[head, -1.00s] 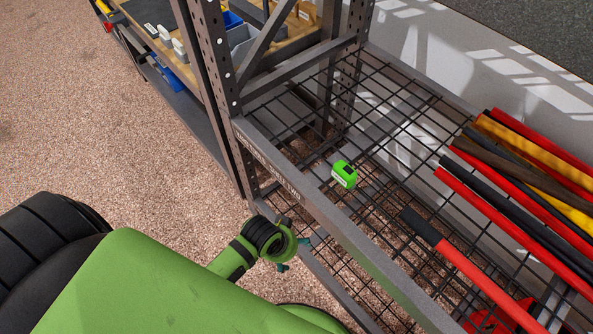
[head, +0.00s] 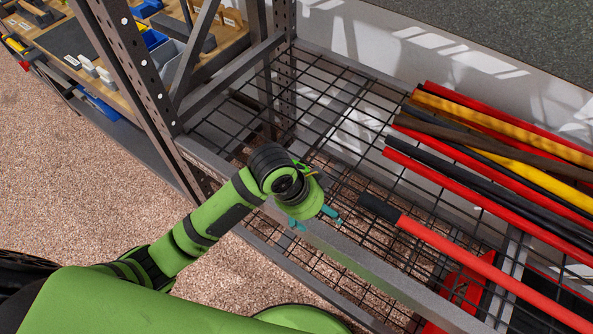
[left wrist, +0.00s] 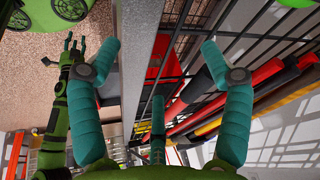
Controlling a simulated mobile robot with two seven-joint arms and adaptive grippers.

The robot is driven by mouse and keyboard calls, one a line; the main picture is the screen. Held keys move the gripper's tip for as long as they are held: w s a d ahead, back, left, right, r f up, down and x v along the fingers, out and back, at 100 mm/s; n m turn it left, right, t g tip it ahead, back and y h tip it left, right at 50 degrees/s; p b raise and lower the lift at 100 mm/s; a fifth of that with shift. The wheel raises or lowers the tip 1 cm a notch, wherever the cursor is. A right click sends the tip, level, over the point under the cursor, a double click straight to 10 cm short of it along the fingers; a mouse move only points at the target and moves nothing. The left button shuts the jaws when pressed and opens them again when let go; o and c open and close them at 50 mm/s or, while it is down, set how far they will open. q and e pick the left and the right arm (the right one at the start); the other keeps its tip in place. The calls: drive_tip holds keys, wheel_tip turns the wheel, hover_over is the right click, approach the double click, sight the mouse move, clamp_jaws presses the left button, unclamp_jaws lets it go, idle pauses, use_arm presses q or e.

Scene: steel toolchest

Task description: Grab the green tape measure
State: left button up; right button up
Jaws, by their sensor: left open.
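The green tape measure cannot be made out in the head view now; my left wrist covers the part of the wire shelf (head: 345,150) where it lay. In the left wrist view, a bright green piece at the top right edge may be the tape measure (left wrist: 296,3), mostly cut off. My left gripper (head: 315,219) has teal fingers and hangs over the shelf's front rail. It also shows in the left wrist view (left wrist: 161,48), fingers spread wide with nothing between them. My right gripper (left wrist: 76,46) is small at the left of that view, its opening unclear.
Long red, black, brown and yellow bars (head: 480,150) lie on the shelf to the right. A steel front rail (head: 350,250) and a perforated upright post (head: 140,80) border the shelf. A workbench with bins (head: 165,50) stands at the back left.

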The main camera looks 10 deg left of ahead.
use_arm(q)
drive_tip(key=w+r+m, duration=0.1)
drive_tip(key=w+a+m+y, duration=0.1)
drive_tip(key=w+m, duration=0.1)
drive_tip(key=w+r+m+g+y, duration=0.1)
drive_tip(key=w+m, duration=0.1)
drive_tip(key=shift+w+a+r, duration=0.2)
drive_tip(key=shift+a+r, duration=0.15)
drive_tip(key=shift+a, duration=0.05)
drive_tip(key=w+a+r+m, duration=0.1)
drive_tip(key=w+a+r+y, duration=0.1)
drive_tip(key=a, duration=0.1)
drive_tip(key=w+a+r+m+y, duration=0.1)
drive_tip(key=w, duration=0.1)
drive_tip(key=shift+a+r+m+g, duration=0.3)
drive_tip(key=shift+a+g, duration=0.1)
drive_tip(key=shift+a, duration=0.2)
drive_tip(key=f, duration=0.4)
drive_tip(key=f+p, duration=0.1)
drive_tip(key=f, duration=0.1)
drive_tip(key=shift+w+a+f, duration=0.15)
drive_tip(key=shift+w+f, duration=0.1)
drive_tip(key=shift+f, duration=0.1)
drive_tip(key=c, duration=1.4)
